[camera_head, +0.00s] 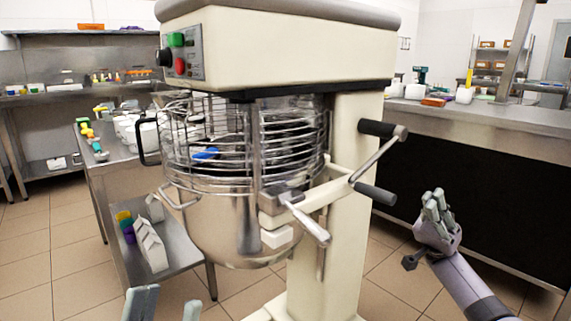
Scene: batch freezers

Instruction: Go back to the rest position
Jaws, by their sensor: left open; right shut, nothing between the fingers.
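My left gripper (166,306) shows only as two grey fingertips at the bottom edge, left of centre. They are spread apart with nothing between them, and the rest of that arm is out of view. My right gripper (436,206) is raised at the right, with its arm coming in from the lower right corner. Its fingers point up and are shut and empty. It is right of the mixer's levers and apart from them.
A large cream mixer (285,48) with a wire guard (240,150) and steel bowl (220,225) stands ahead. Its levers (376,194) stick out to the right. A steel table (100,175) is at left, a counter (490,112) at right. Tiled floor (395,275) shows between.

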